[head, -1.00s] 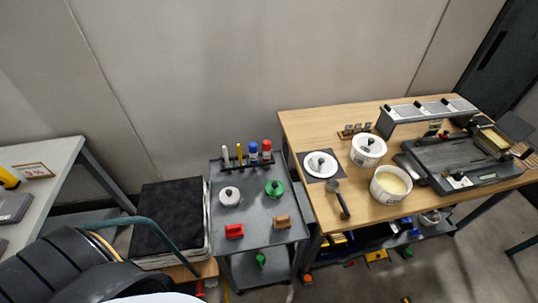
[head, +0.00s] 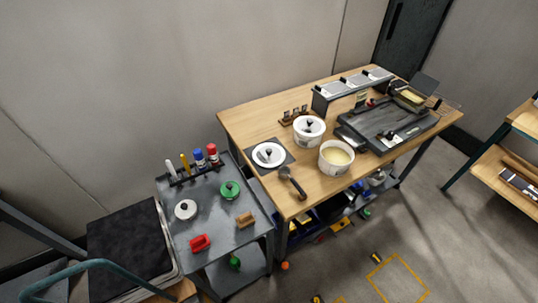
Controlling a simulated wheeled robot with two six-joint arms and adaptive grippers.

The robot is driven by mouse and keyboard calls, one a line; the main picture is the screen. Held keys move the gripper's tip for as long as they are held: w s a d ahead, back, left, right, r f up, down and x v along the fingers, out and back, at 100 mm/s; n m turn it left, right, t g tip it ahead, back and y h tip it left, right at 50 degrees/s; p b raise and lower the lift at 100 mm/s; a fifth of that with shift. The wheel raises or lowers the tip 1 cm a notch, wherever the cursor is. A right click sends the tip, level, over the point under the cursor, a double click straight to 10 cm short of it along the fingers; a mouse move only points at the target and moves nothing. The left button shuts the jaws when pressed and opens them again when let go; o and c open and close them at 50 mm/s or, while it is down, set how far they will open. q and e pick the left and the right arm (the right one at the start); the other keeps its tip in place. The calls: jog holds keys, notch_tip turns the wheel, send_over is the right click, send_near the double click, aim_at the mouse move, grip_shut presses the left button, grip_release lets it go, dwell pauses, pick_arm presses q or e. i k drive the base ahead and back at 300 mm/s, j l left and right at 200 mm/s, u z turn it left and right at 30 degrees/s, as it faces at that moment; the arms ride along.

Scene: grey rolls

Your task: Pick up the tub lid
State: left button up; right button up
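A round white lid with a dark knob (head: 268,154) lies on a dark square mat on the wooden table (head: 238,118), near its left end. To its right is an open white tub (head: 336,160) filled with something pale yellow. Behind that tub stands another white tub (head: 309,132) with a dark-knobbed white lid on it. A smaller white lid (head: 185,209) and a green lid (head: 230,190) lie on the grey cart to the left. Neither of my grippers is in view.
The grey cart (head: 203,236) also holds a red block (head: 200,242), a brown block (head: 245,220) and several upright markers. A dark scoop (head: 292,182) lies by the table's front edge. A black griddle (head: 388,128) takes up the right side. Floor at front right is open.

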aim_at(267, 156)
jog(key=i+l+u, duration=0.15)
jog(key=l+u, duration=0.15)
jog(key=l, duration=1.15)
jog(key=l+u, duration=0.25)
jog(key=l, duration=1.25)
